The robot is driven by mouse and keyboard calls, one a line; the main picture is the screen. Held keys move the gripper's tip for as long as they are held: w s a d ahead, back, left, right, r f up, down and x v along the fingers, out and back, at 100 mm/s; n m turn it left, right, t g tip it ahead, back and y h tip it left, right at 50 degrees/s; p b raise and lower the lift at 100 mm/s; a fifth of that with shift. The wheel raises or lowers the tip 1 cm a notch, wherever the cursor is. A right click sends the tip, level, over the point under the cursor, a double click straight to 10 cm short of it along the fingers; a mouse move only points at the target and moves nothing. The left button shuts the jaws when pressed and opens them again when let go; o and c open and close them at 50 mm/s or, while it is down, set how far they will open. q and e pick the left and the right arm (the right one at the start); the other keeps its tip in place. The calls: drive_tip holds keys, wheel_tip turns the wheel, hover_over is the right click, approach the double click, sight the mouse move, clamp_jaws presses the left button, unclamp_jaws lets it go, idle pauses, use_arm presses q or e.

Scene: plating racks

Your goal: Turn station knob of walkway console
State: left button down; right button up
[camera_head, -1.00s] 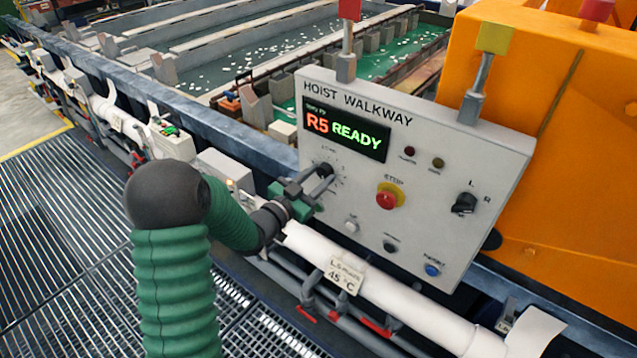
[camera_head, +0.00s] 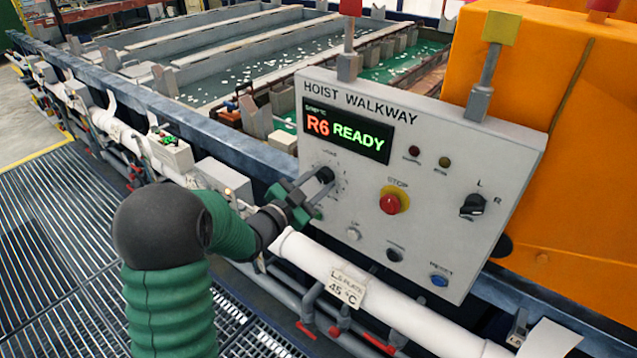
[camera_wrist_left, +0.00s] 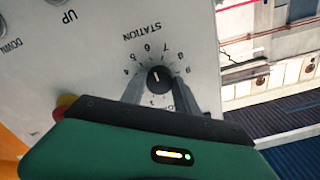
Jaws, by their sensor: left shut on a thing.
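The walkway console (camera_head: 440,130) is a light grey tilted panel labelled HOIST WALKWAY. Its display (camera_head: 346,130) reads R6 READY. The station knob (camera_head: 325,175) is a small dark knob at the panel's left, partly hidden by the gripper in the head view. In the left wrist view the knob (camera_wrist_left: 158,76) sits inside a ring of numbers under the word STATION. My left gripper (camera_head: 312,188) is shut on the knob, one grey finger on each side of it. My right gripper is not in view.
A red stop button (camera_head: 390,204), a black L/R switch (camera_head: 473,206) and a blue reset button (camera_head: 439,281) share the panel. A white pipe (camera_head: 400,310) runs below it. An orange housing (camera_head: 590,150) stands to the right, and tanks (camera_head: 240,75) lie behind.

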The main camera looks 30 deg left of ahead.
use_arm(q)
drive_tip(key=c, duration=0.9)
unclamp_jaws()
drive_tip(key=s+b, duration=0.2)
drive_tip(key=s, duration=0.3)
drive_tip(key=s+a+b, duration=0.1)
drive_tip(key=s+b, duration=0.1)
drive_tip(key=s, duration=0.4)
drive_tip(key=s+b, duration=0.2)
drive_tip(key=s, duration=0.3)
drive_tip(key=shift+s+a+f, duration=0.1)
drive_tip(key=shift+s+a, duration=0.05)
drive_tip(key=shift+s, duration=0.15)
drive_tip(key=shift+a, duration=0.1)
